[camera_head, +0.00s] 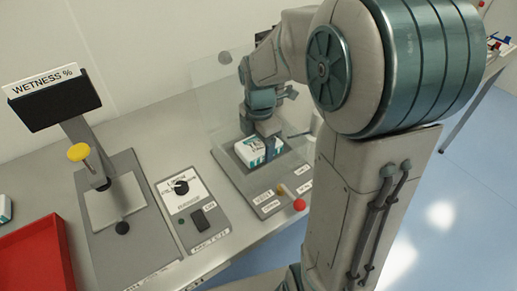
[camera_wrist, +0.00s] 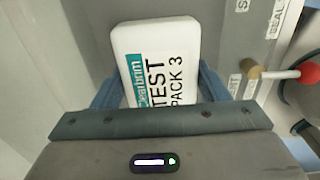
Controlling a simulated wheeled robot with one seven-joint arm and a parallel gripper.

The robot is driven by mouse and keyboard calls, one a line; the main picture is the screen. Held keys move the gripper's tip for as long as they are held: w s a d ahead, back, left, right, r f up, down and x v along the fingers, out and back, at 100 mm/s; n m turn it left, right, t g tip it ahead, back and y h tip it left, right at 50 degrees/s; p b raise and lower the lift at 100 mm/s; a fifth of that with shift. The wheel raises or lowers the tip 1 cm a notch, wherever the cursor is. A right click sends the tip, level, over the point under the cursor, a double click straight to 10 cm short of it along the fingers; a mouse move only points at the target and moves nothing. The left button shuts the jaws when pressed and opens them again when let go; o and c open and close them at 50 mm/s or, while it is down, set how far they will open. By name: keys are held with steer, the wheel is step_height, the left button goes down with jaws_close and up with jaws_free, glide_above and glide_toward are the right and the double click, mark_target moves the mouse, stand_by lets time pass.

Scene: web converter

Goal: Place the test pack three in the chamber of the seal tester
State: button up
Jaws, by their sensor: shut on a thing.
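Test pack three (camera_head: 250,152) is a white block with a teal stripe, and its "TEST PACK 3" print is readable in the wrist view (camera_wrist: 150,50). My gripper (camera_head: 266,134) is shut on it, with a blue finger on each side in the wrist view (camera_wrist: 158,90). The pack is over the dark chamber area of the seal tester (camera_head: 237,178), a grey unit with a raised clear lid (camera_head: 208,110). I cannot tell whether the pack touches the chamber floor. My gripper hides part of the pack and chamber.
A lever with a red knob (camera_head: 299,204) stands at the tester's front; it also shows at right in the wrist view (camera_wrist: 309,73). A control box with a dial (camera_head: 188,205), a wetness gauge (camera_head: 52,100) and a red tray (camera_head: 38,262) are to the left.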

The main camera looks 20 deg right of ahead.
steer(key=shift+f, duration=1.25)
steer(key=shift+f, duration=0.1)
steer(key=o, duration=1.1)
